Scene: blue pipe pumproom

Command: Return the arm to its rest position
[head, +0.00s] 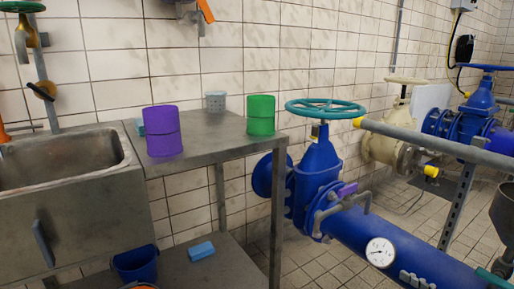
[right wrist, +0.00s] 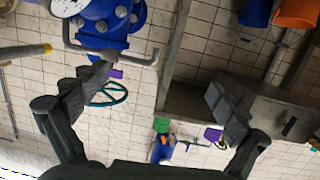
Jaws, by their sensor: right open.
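My right gripper (right wrist: 158,82) shows in the right wrist view with its two dark fingers spread wide apart. Nothing is between the fingers. Behind them I see the blue valve with its teal handwheel (right wrist: 106,94) and the metal table with the green cup (right wrist: 161,125) and purple cup (right wrist: 213,134), all at a distance. Neither gripper shows in the head view. My left gripper is in no frame.
In the head view, the purple cup (head: 163,131) and green cup (head: 261,115) stand on a metal table (head: 215,137) beside a sink (head: 60,160). A blue pipe (head: 345,232) with a gauge (head: 380,252) and a grey rail (head: 440,140) fill the right. A blue bucket (head: 135,264) sits below.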

